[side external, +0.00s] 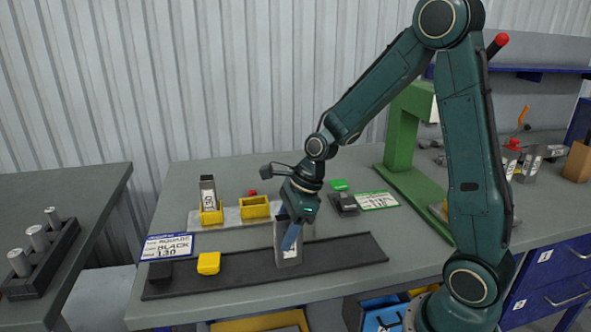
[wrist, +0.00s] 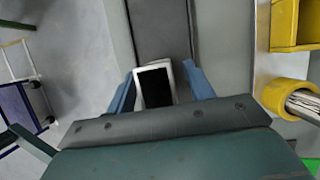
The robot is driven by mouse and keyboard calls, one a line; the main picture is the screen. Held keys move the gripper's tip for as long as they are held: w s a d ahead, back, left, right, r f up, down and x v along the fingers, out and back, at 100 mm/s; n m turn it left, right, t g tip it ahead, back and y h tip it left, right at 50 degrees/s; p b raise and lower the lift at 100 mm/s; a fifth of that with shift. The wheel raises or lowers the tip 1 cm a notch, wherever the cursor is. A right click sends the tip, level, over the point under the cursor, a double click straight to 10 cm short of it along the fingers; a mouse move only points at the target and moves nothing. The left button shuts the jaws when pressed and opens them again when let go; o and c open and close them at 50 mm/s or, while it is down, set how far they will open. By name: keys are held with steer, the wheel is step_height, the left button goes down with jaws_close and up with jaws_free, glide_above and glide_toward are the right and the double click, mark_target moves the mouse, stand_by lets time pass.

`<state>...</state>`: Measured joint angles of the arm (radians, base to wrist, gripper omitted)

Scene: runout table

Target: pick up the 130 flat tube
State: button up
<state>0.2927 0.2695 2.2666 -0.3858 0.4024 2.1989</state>
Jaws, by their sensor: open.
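A silver flat tube (side external: 288,256) with a white label stands upright on the black strip (side external: 345,252); the number on its label is too small to read. My gripper (side external: 291,237) is over it with its blue fingers pointing down, one finger across the tube's front. In the wrist view, the tube's open top with a white rim and dark inside (wrist: 156,86) lies between my two blue fingers (wrist: 160,80). The jaws are open, and I cannot tell whether either finger touches the tube. A sign (side external: 167,247) at the left reads BLACK 130.
Another labelled tube (side external: 208,185) stands in a yellow holder (side external: 212,216), beside an empty-looking yellow bin (side external: 255,208). A yellow block (side external: 208,263) and a black block (side external: 160,271) sit on the strip's left part. A green stand (side external: 400,135) rises behind. The strip's right end is clear.

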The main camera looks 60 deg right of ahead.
jaws_close()
steer(key=shift+r, duration=0.15)
stand_by(0.4)
step_height(320, 180, up, 20)
stand_by(0.6)
stand_by(0.5)
